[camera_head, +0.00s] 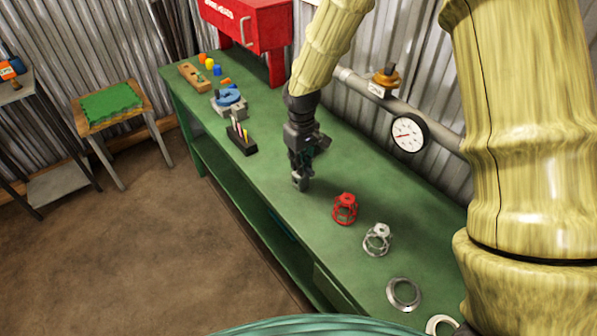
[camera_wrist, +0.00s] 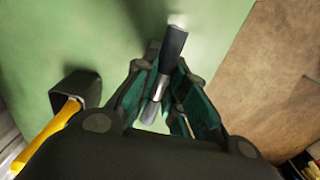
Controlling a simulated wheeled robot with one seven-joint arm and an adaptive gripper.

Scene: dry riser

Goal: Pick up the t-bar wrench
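My gripper (camera_head: 301,182) points down just above the green bench, with its tips close to the bench top. In the wrist view its green-padded fingers (camera_wrist: 168,80) are drawn close together on a dark bar with a bright metal part, which looks like the t-bar wrench (camera_wrist: 173,43). The bar lies slantwise between the fingers and reaches past their tips. Its lower part is partly hidden by the fingers. In the head view the wrench is mostly hidden by my gripper. Whether it touches the bench is hard to tell.
A red cage-like fitting (camera_head: 345,209), a silver one (camera_head: 377,240) and a metal ring (camera_head: 403,294) stand to the right. A blue-topped vise (camera_head: 230,99) and a pipe with a gauge (camera_head: 407,133) are behind.

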